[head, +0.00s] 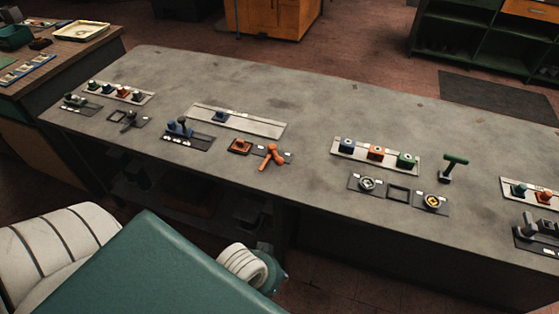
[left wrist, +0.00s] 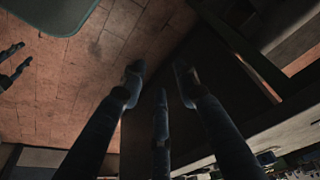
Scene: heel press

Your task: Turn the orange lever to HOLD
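The orange lever (head: 271,157) stands on a dark plate on the grey bench, left of the bench's middle in the head view. Its grip leans toward the bench's near edge. Small white labels lie on the plate beside it, too small to read, so I cannot tell which marks HOLD. My left gripper (left wrist: 158,76) shows in the left wrist view with its dark fingers spread and nothing between them, below the bench top. Dark fingertips at that view's left edge look like my right gripper (left wrist: 14,60), spread apart and empty. Neither gripper shows in the head view.
An orange square part (head: 240,146) sits just left of the lever. A blue-handled lever (head: 179,128) stands further left. Right are a strip with coloured blocks (head: 376,153) and a green T-handle (head: 454,166). The bench top (head: 320,105) is bare behind these.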

